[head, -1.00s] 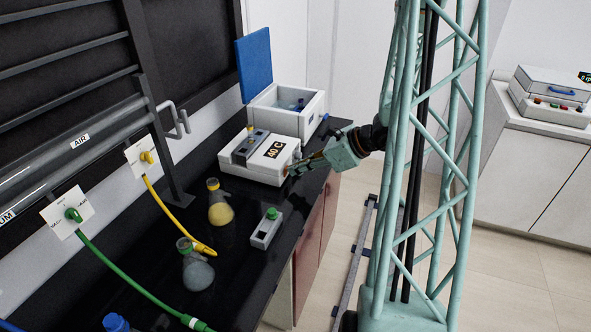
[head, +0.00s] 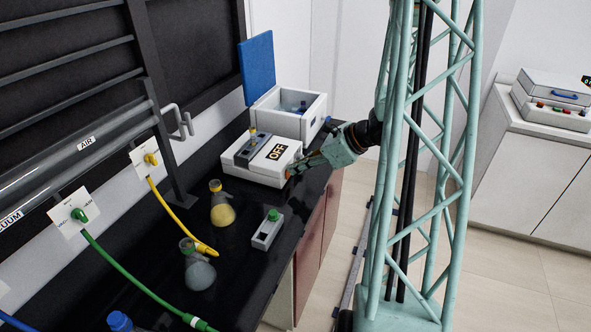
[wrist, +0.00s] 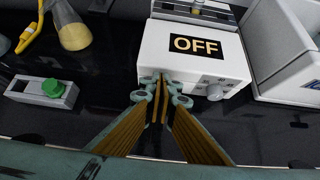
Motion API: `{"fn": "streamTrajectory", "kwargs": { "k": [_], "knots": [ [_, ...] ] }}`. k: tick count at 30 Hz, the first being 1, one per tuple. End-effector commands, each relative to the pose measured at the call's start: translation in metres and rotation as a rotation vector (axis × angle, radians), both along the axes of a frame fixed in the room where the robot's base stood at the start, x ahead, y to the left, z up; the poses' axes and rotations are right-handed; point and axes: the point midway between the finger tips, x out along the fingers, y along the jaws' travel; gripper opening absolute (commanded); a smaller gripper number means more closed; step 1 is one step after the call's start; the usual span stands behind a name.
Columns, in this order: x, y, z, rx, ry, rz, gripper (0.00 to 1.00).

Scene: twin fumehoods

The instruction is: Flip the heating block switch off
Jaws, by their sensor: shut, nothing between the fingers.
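The heating block (head: 262,160) is a white box on the black bench, with a grey top insert holding a yellow-capped vial. Its display reads OFF in the head view, and the same OFF display (wrist: 195,46) shows in the wrist view. My gripper (head: 292,172) is at the front face of the heating block. In the wrist view my gripper (wrist: 161,82) is shut and empty, its fingertips close to the front face, left of a round knob (wrist: 214,92). The switch itself is hidden behind the fingertips. I cannot tell whether they touch it.
A white bath with a raised blue lid (head: 256,66) stands behind the block. A flask of yellow liquid (head: 222,212), a grey flask (head: 199,272) and a small device with a green knob (head: 268,230) stand nearer. Yellow and green hoses cross the bench.

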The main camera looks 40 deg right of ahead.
Motion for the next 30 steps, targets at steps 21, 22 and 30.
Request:
{"fn": "streamTrajectory", "kwargs": {
  "k": [21,22,30],
  "knots": [
    [-0.001,-0.001,0.005,0.0,0.0,0.0,0.0],
    [-0.002,-0.001,0.005,0.0,0.0,0.0,0.0],
    [-0.015,-0.004,0.007,0.0,0.0,0.005,0.0]
  ]
}}
